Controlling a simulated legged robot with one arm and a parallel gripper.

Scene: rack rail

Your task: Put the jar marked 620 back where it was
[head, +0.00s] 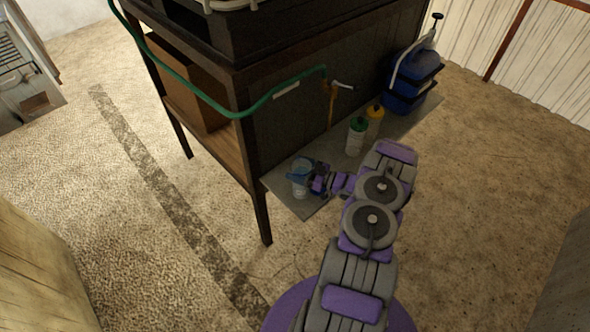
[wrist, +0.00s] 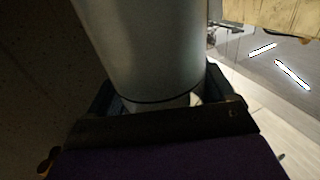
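A pale, whitish-clear jar (head: 299,172) is at the near left end of a grey slab (head: 294,206) beside a dark wooden stand. My gripper (head: 308,178) reaches it from the right, with its dark blue fingers around it. In the wrist view the jar is a large pale cylinder (wrist: 150,45) between the two fingers (wrist: 158,95), which appear to press on both sides. No number is readable on it. I cannot tell whether its base rests on the slab or is slightly above.
The wooden stand (head: 258,150) has a leg close to the jar. A green hose (head: 221,111) runs along it. Open floor lies right and left.

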